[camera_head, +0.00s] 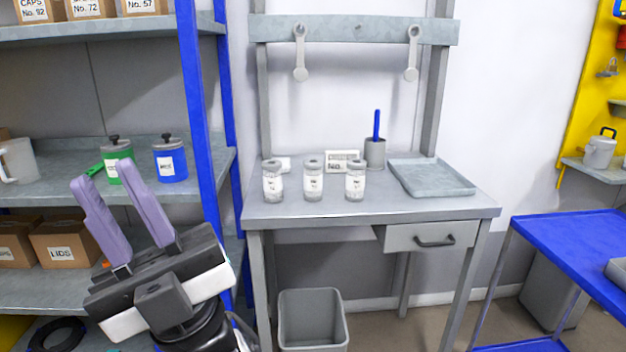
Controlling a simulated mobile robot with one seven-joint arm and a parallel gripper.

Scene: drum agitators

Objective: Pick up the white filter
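I cannot tell for certain which thing is the white filter. A small white object (283,164) lies at the back left of the grey table (290,215), partly hidden by a jar. Two pale long-handled tools hang from the rail above the table, a left one (300,55) and a right one (412,55). My gripper (105,176) is at the lower left, in front of the shelves. Its two purple fingers are apart with nothing between them, and it is well away from the table.
Three labelled jars (313,182) stand in a row on the table. Behind them are a sign (342,161) and a grey cup (375,153) with a blue handle. A grey tray (432,190) lies right. A blue shelf post (200,120) stands between my gripper and the table.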

